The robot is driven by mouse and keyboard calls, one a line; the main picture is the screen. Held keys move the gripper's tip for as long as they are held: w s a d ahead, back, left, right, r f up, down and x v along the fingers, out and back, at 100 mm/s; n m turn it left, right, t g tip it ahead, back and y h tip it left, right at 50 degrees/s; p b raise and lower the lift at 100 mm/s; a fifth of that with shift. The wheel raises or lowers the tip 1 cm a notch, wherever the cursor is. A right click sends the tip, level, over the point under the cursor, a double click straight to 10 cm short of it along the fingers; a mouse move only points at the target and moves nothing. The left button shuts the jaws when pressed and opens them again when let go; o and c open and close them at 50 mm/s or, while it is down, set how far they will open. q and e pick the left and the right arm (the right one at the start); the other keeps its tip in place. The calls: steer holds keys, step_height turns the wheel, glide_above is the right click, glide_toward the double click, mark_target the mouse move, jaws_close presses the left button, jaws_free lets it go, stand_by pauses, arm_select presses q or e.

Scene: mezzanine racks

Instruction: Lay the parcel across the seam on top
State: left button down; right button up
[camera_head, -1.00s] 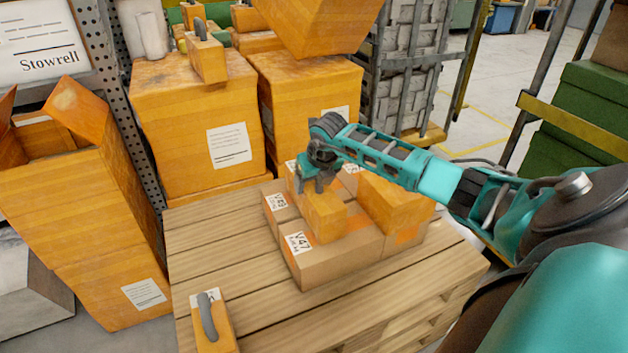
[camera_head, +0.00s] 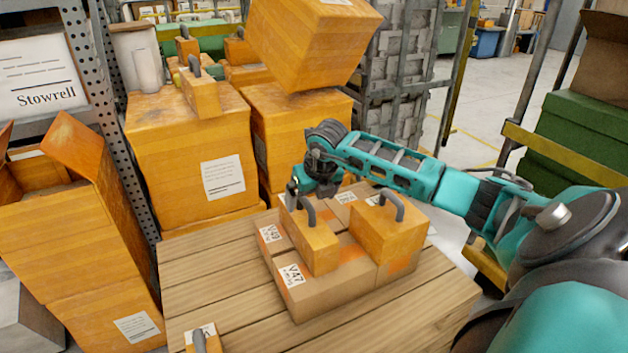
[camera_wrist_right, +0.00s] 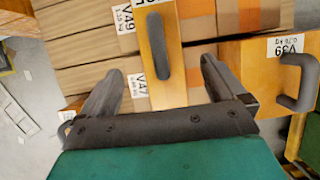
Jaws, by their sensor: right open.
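An orange parcel (camera_head: 318,247) with a grey handle lies on top of the lower cartons on the pallet. It appears to lie across the seam between the V47 carton (camera_head: 318,292) and the V49 carton (camera_head: 270,236). My right gripper (camera_head: 297,200) is open just above and behind the parcel's handle. In the right wrist view the parcel (camera_wrist_right: 172,88) and its handle show between the spread fingers (camera_wrist_right: 162,74), with no visible grip. My left gripper is not in view.
A second handled parcel, V39 (camera_head: 392,232), sits on the cartons just right. Another handled parcel (camera_head: 204,342) stands at the pallet's (camera_head: 225,290) front left. Large orange boxes (camera_head: 190,150) are stacked behind, and an open box (camera_head: 75,225) stands left.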

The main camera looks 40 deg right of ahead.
steer(key=d+v, duration=0.1)
steer(key=v, duration=0.3)
steer(key=s+a+f+n+y, duration=0.15)
steer(key=a+y, duration=0.35)
steer(key=a, duration=0.6)
steer(key=s+a+f+m+y, duration=0.1)
steer(key=a+f+y, duration=0.25)
steer(key=a, duration=0.65)
steer(key=s+a+r+m+t+y, duration=0.1)
steer(key=a+r+m+t+y, duration=0.2)
steer(key=a, duration=0.2)
steer(key=s+a+r+m+t+y, duration=0.2)
steer(key=a+r+m+t+y, duration=0.15)
steer(key=a, duration=0.25)
arm_select(q)
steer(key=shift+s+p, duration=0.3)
steer(key=shift+p, duration=0.05)
arm_select(e)
steer(key=s+d+f+m+h, duration=0.1)
steer(key=s+f+m+h, duration=0.4)
steer(key=m, duration=0.7)
steer(key=s+d+f+m+h, duration=0.1)
steer(key=s+f+m+h, duration=0.4)
steer(key=f+m, duration=0.5)
steer(key=shift+s+f+m+h, duration=0.3)
steer(key=shift+s+m, duration=0.1)
steer(key=shift+m, duration=0.5)
